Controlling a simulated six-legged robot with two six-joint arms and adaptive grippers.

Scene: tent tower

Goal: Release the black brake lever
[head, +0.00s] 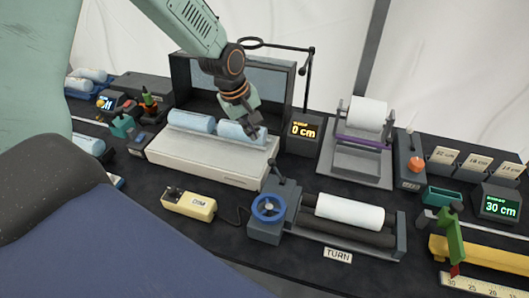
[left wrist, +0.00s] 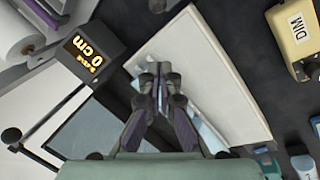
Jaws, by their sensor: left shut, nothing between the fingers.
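A black lever with a round knob (head: 273,166) stands up from the grey roller unit, beside the blue handwheel (head: 268,208); I take it for the brake lever. My left gripper (head: 254,130) is shut and empty, pointing down over the white box with light-blue rolls (head: 191,122), up and left of the lever, apart from it. In the left wrist view my closed fingers (left wrist: 159,68) are over the white box top (left wrist: 215,60). The lever is not clear in that view. My right gripper is not in view.
A white roll (head: 349,211) lies on the roller unit, with a "TURN" label in front. A "0 cm" display (head: 304,131) and a thin black post stand behind the lever. A yellow "DIM" box (head: 189,204) lies left of the handwheel. A purple-barred roll stand (head: 360,145) is behind right.

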